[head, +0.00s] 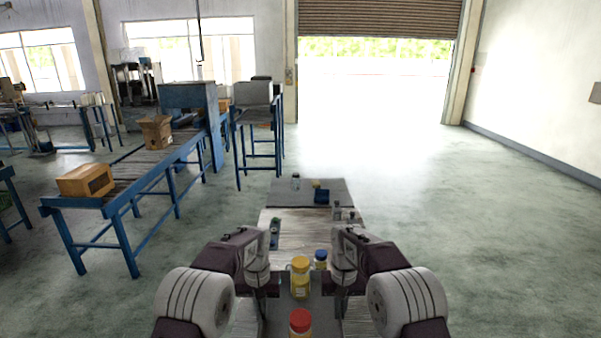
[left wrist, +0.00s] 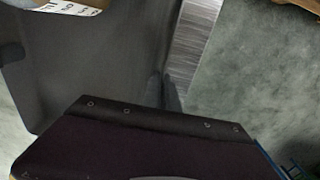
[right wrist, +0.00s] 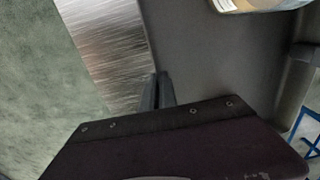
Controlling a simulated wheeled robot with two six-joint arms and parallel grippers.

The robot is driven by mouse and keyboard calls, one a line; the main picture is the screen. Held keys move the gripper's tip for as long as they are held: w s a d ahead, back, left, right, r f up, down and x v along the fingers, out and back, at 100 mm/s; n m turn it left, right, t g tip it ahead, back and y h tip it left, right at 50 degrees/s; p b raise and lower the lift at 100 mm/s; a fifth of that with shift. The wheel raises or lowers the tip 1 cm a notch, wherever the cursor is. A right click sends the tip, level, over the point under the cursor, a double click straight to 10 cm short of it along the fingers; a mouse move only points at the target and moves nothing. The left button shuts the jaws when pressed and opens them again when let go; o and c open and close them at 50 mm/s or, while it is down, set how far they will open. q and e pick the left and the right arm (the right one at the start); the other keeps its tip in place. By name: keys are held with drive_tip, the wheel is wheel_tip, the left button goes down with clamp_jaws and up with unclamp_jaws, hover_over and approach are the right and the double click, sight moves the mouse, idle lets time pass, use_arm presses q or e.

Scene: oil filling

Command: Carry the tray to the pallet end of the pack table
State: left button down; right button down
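The dark grey tray (head: 323,300) lies in front of me over the near part of the brushed-metal table (head: 285,227). A yellow bottle (head: 300,280), a red-capped bottle (head: 300,322) and a blue-capped bottle (head: 320,260) stand in or by it. My left gripper (head: 273,290) is at the tray's left edge; in the left wrist view its fingers (left wrist: 165,90) are close together on the tray's rim (left wrist: 110,65). My right gripper (head: 337,290) is at the right edge; its fingers (right wrist: 157,90) look closed on the rim (right wrist: 215,65). I cannot tell whether the tray is raised.
A dark grey mat (head: 270,188) covers the table's far end, with a blue item (head: 321,196) and small bottles. A small bottle (head: 274,232) stands at the left edge, others (head: 337,211) at the right. A blue conveyor (head: 150,165) with cartons stands left. Floor at right is clear.

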use_arm(q)
drive_tip(key=shift+w+r, duration=0.1)
use_arm(e)
drive_tip(key=shift+w+r, duration=0.1)
